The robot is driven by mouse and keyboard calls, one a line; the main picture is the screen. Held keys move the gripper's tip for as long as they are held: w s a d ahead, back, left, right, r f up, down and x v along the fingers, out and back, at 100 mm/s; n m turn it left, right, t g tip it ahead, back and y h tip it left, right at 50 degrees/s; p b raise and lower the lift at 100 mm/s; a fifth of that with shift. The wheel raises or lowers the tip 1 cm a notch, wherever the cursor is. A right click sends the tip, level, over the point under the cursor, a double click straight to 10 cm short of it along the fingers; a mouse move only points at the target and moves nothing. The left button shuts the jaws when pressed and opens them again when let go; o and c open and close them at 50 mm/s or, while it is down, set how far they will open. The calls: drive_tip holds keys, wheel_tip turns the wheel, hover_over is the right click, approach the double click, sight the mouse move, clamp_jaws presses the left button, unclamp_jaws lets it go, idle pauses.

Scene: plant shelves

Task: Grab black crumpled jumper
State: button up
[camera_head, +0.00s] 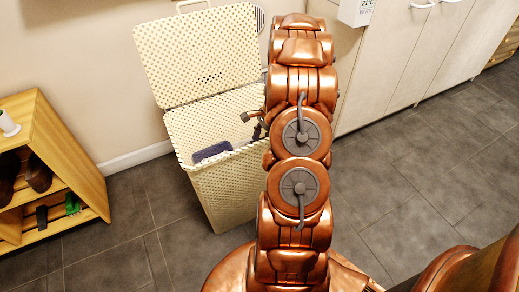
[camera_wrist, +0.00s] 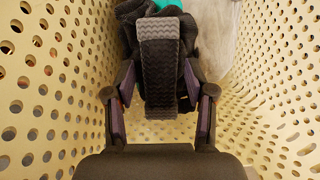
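In the wrist view, a black crumpled cloth (camera_wrist: 207,58), which looks like the jumper, lies deep in a perforated cream laundry basket. A dark zigzag-ribbed piece with a grey top (camera_wrist: 159,28) lies over its middle; I cannot tell whether it is part of the same garment. My gripper (camera_wrist: 158,82) reaches in with its two fingers wide apart, one on each side of the ribbed piece. Whether the fingertips touch the cloth is unclear. In the head view the basket (camera_head: 225,195) stands with its lid up, and my arm hides part of it and the gripper.
A teal item (camera_wrist: 170,4) and a pale cloth (camera_wrist: 219,35) lie beside the black cloth. The perforated walls stand close on both sides. The open lid (camera_head: 195,55) leans at the wall. A wooden shoe shelf (camera_head: 68,150) is left; white cabinets (camera_head: 410,50) are right. Floor in front is clear.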

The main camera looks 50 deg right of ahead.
clamp_jaws()
drive_tip(key=shift+b, duration=0.4)
idle(0.4)
